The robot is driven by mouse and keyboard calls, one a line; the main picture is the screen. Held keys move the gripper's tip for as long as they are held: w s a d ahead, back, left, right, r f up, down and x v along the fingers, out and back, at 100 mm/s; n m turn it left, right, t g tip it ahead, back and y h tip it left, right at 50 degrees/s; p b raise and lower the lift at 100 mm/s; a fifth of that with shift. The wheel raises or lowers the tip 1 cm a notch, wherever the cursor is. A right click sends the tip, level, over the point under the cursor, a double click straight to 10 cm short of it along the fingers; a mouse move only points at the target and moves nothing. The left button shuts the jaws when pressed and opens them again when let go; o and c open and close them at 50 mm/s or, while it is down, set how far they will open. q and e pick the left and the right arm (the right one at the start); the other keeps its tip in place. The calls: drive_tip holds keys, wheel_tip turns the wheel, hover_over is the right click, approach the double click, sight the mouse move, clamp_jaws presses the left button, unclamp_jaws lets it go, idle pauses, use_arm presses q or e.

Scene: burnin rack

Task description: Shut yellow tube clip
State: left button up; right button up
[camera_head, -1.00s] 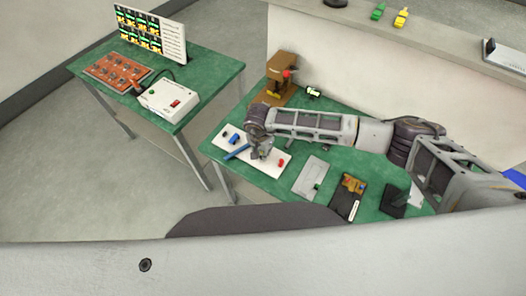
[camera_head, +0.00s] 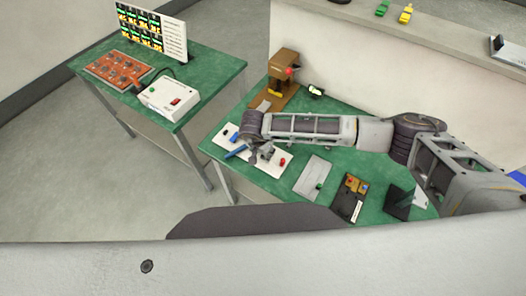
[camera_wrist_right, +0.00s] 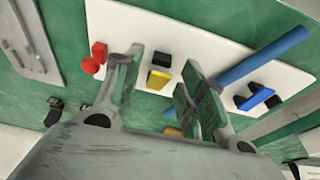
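The yellow tube clip (camera_wrist_right: 158,80), a yellow piece beside a black block, sits on the white board (camera_wrist_right: 215,45) in the right wrist view. My right gripper (camera_wrist_right: 162,62) is open, with one finger on each side of the yellow clip. Contact with the clip cannot be told. In the head view my right gripper (camera_head: 263,152) is low over the white board (camera_head: 268,167) and hides the yellow clip. Whether the clip is open or shut is unclear. My left gripper is not in view.
A red clip (camera_wrist_right: 94,60) and a blue clip (camera_wrist_right: 258,95) flank the yellow one on the board. A grey plate (camera_head: 313,176) and a black tray (camera_head: 349,200) lie to the right. A brown press (camera_head: 285,75) stands behind.

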drive_tip(key=v, duration=1.2)
idle(0.4)
drive_tip(key=shift+f, duration=0.1)
